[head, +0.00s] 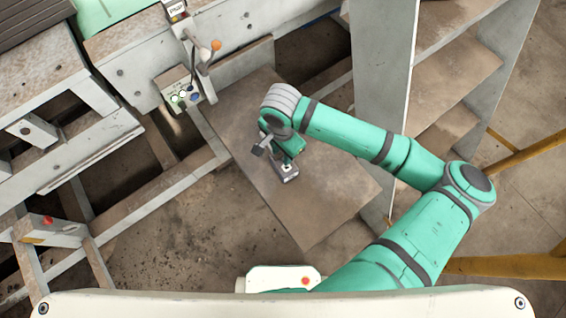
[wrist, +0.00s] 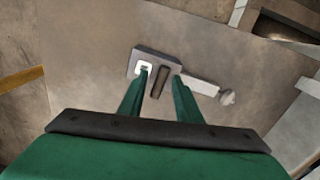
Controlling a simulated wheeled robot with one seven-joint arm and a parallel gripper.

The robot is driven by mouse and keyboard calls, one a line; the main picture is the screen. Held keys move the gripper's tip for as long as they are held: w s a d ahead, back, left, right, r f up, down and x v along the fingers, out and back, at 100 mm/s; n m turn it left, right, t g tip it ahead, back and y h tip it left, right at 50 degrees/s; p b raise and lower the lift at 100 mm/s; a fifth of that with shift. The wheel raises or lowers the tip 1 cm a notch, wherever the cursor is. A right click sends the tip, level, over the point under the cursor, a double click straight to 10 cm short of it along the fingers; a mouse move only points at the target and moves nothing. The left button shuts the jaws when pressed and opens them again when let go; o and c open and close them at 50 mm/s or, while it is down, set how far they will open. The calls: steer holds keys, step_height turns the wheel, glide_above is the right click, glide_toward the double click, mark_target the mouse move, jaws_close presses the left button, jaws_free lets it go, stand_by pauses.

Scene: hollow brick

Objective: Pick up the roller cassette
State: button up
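The roller cassette (head: 286,172) is a small grey block on the flat brown board. In the wrist view, the cassette (wrist: 151,55) has a white square at its left and a dark oblong part in its middle. My gripper (wrist: 161,74) is over it with its two green fingers apart, one on each side of the dark part, with gaps showing. In the head view my gripper (head: 289,155) points down at the cassette. The fingertips overlap the cassette in the picture; I cannot tell whether they touch it.
A pale bar with a round knob (wrist: 227,97) extends right from the cassette; I cannot tell if they join. The brown board (head: 325,200) is otherwise clear. A control box with a lever (head: 186,92) stands upper left. A grey shelf frame (head: 380,70) rises at right.

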steer(key=shift+c, duration=0.7)
jaws_close()
stand_by(0.6)
